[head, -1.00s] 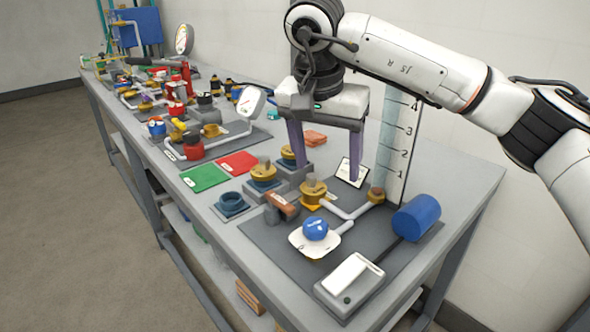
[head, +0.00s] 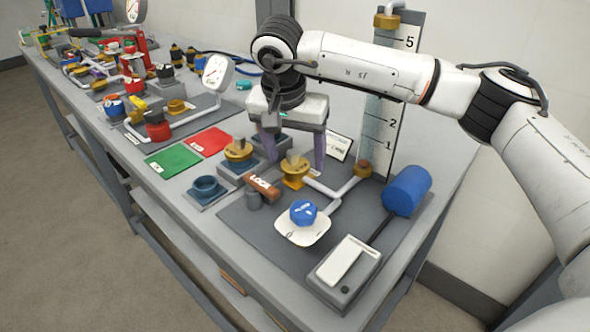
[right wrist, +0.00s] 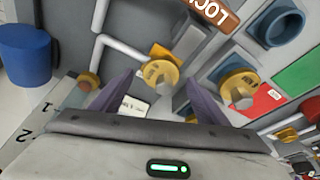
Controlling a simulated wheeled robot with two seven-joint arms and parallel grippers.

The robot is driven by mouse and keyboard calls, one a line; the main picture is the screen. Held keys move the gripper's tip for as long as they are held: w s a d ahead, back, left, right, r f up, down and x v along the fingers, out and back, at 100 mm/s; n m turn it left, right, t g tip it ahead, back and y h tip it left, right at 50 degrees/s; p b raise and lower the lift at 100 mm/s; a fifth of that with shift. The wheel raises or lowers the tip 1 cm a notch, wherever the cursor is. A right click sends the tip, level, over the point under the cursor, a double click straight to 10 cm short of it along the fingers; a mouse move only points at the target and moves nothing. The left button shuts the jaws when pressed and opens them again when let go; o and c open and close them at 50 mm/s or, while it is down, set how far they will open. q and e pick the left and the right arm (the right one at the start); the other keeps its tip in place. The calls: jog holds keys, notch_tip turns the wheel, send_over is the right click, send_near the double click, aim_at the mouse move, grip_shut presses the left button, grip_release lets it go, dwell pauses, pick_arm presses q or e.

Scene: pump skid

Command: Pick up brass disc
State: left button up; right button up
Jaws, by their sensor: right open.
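One brass disc with a hex-shaped top (head: 296,172) sits at the end of a white pipe on the dark plate. A similar brass disc (head: 239,151) sits on a grey block to its left. I cannot tell which one the task means. My right gripper (head: 294,165) points down, open, with its purple fingers apart near the pipe-end disc. In the right wrist view, that disc (right wrist: 160,76) appears between the fingertips (right wrist: 160,80), with no visible contact. The block disc (right wrist: 238,88) is outside the right finger. Another brass part (right wrist: 190,117) is mostly hidden behind the palm.
A brown LOCK piece (head: 262,187), a blue knob (head: 303,211) on a white plate and a blue cylinder (head: 407,190) stand close by. A clear gauge column (head: 376,125) rises behind. Green (head: 174,160) and red (head: 210,141) mats lie left.

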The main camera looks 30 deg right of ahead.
aim_at(295, 153)
jog(key=shift+w+d+f, duration=0.1)
jog(key=shift+f, duration=0.3)
jog(key=c, duration=1.3)
jog(key=shift+o, duration=0.2)
jog(key=shift+r, duration=0.15)
notch_tip(295, 153, up, 10)
jog(key=shift+f+p, duration=0.1)
jog(key=shift+p, duration=0.2)
